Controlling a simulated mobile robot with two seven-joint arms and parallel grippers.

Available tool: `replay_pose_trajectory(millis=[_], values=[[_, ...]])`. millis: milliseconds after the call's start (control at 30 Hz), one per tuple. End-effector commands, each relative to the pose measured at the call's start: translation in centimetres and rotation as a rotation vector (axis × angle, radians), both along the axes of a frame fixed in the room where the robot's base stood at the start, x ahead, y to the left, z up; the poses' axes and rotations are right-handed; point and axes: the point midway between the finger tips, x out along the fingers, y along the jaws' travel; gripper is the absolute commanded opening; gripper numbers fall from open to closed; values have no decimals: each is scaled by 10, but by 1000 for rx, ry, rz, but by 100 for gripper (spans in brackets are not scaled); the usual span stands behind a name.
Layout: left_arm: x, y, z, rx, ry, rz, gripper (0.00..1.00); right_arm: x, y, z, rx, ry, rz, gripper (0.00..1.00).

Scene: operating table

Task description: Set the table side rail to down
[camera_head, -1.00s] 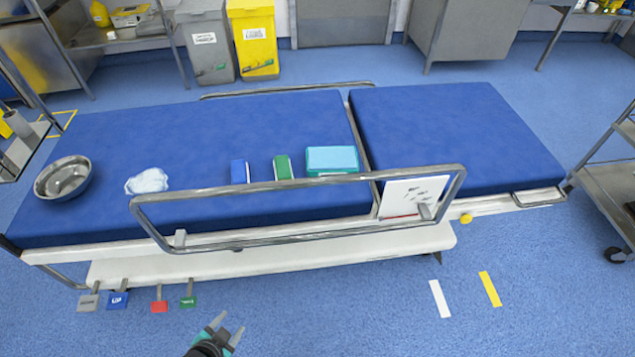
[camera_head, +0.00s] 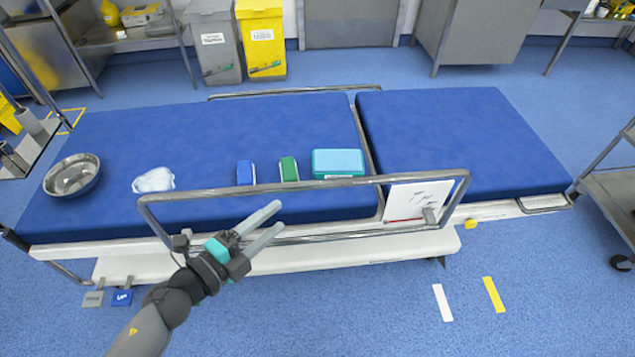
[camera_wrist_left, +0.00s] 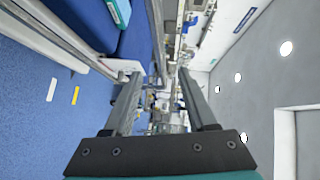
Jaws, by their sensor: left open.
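The near side rail (camera_head: 330,183) is a metal loop standing raised along the near edge of the blue operating table (camera_head: 450,130). A second rail (camera_head: 295,90) shows along the far edge. My left gripper (camera_head: 272,222) is open and empty, its fingers in front of the rail's left half in the head view; whether they touch it I cannot tell. In the left wrist view the open fingers (camera_wrist_left: 160,100) have nothing between them, and the rail (camera_wrist_left: 70,40) passes at the left. My right gripper is not in view.
On the table lie a metal bowl (camera_head: 72,175), a white cloth (camera_head: 153,180), a blue box (camera_head: 245,172), a green box (camera_head: 289,169) and a teal box (camera_head: 337,163). A white card (camera_head: 412,200) hangs by the rail. Pedals (camera_head: 122,297) stand below.

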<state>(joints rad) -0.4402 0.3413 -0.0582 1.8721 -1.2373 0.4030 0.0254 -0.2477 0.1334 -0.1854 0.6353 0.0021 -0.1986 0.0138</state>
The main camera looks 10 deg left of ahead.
Motion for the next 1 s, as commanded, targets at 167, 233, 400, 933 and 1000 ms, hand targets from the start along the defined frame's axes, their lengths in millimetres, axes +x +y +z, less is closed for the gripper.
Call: replay_pose_trajectory(millis=[167, 233, 400, 933, 1000], values=[[25, -15, -3, -3, -3, 2, 57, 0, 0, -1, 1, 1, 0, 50], [34, -21, -5, -2, -2, 2, 57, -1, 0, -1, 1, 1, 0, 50], [58, -36, -9, -3, -1, 3, 57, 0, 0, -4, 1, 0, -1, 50], [114, -71, -19, -3, 1, 3, 57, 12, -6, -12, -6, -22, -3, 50], [116, -72, -20, -1, 1, 2, 57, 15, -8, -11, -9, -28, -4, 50]])
